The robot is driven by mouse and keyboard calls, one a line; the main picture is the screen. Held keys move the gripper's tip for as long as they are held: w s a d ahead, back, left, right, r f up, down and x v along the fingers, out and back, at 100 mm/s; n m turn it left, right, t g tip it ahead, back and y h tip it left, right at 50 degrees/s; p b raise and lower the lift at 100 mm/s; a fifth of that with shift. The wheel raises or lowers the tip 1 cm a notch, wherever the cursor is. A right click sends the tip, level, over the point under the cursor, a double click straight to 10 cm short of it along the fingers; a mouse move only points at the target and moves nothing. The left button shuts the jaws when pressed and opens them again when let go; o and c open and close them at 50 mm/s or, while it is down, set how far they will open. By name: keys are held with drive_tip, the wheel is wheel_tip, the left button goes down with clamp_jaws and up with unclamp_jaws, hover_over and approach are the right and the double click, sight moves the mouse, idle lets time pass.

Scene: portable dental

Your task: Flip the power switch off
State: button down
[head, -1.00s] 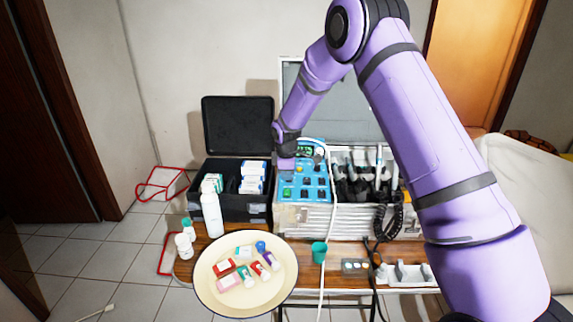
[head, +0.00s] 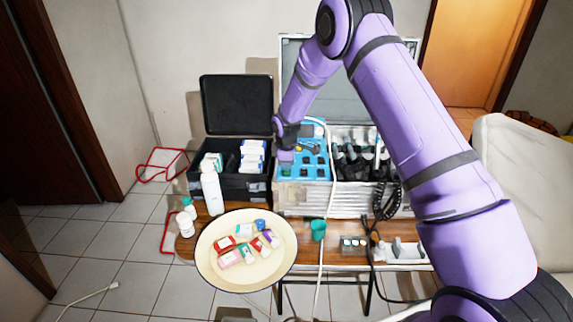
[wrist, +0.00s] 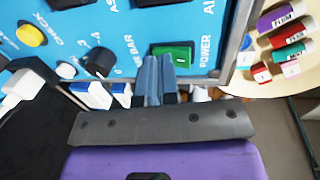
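The power switch (wrist: 172,55) is a green rocker in a dark frame, beside the "POWER" label near the edge of the blue control panel (wrist: 135,28). The panel also shows in the head view (head: 313,160), on the metal case. My gripper (wrist: 157,60) has its two blue-grey fingers together with nothing visible between them. The fingertips overlap the switch's near edge in the wrist view; I cannot tell whether they touch it. In the head view my gripper (head: 286,157) is over the panel's left side, and the switch cannot be made out there.
A black dial (wrist: 98,62) and a yellow button (wrist: 31,34) are on the same panel. A black open case (head: 230,185) with boxes stands to the left. A white bottle (head: 212,190), a round plate (head: 210,268) with small packages and a green cup (head: 318,231) are in front.

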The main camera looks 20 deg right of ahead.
drive_tip(key=shift+s+f, duration=0.3)
drive_tip(key=shift+s+a, duration=0.1)
drive_tip(key=shift+s, duration=0.05)
drive_tip(key=shift+s+a, duration=0.15)
drive_tip(key=shift+s, duration=0.35)
drive_tip(key=shift+r, duration=0.1)
drive_tip(key=shift+w+r, duration=0.1)
drive_tip(key=shift+r, duration=0.1)
wheel_tip(320, 180, up, 14)
drive_tip(key=s, duration=0.2)
drive_tip(key=shift+a+f, duration=0.25)
drive_tip(key=shift+a, duration=0.1)
drive_tip(key=shift+s, duration=0.1)
drive_tip(key=shift+w+d+r, duration=0.25)
drive_tip(key=shift+w+d, duration=0.15)
drive_tip(key=shift+w, duration=0.2)
